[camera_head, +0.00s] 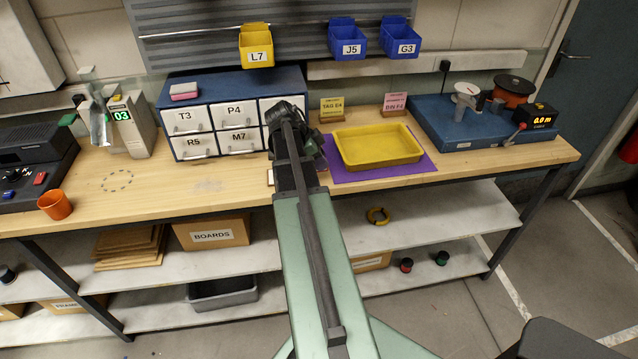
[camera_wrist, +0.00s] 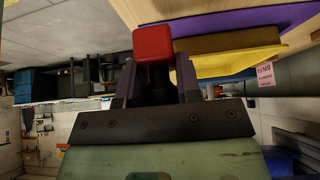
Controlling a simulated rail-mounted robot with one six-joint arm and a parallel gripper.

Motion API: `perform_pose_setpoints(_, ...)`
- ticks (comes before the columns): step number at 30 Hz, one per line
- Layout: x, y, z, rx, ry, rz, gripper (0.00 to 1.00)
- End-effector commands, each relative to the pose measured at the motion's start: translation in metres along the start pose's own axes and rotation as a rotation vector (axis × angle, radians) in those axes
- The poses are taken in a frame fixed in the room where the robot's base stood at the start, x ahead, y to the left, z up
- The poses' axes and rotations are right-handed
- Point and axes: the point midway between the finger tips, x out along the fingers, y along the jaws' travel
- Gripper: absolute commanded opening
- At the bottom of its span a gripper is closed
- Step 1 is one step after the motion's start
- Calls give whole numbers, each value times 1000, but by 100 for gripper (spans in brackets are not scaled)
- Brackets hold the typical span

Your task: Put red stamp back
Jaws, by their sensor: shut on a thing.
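A red block-shaped stamp (camera_wrist: 153,42) shows in the wrist view between the two dark fingers of my gripper (camera_wrist: 156,72). My gripper is shut on it, around a dark part below the red end. In the head view my own arm covers most of the gripper and the stamp cannot be made out there. The wrist (camera_head: 290,128) is over the bench, in front of the right end of the drawer cabinet and left of the yellow tray.
The drawer cabinet (camera_head: 225,88) has a pink-and-grey block (camera_head: 184,91) on top. The yellow tray (camera_head: 378,158) sits on a purple mat (camera_head: 424,166). An orange cup (camera_head: 54,204) stands at the left.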

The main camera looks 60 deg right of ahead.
Motion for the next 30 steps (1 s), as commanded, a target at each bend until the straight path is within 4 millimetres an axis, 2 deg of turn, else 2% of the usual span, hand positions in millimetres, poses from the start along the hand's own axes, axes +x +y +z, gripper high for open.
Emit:
perform_pose_setpoints(2,4,0,3,0,0,0,16)
perform_pose_setpoints(6,31,0,20,0,0,0,16)
perform_pose_setpoints(8,38,0,24,0,0,0,16)
perform_pose_setpoints(14,33,0,21,0,0,0,16)
perform_pose_setpoints(19,37,0,24,0,0,0,16)
perform_pose_setpoints(20,36,0,23,0,0,0,35)
perform_pose_setpoints(24,36,0,23,0,0,0,56)
perform_pose_setpoints(30,36,0,23,0,0,0,57)
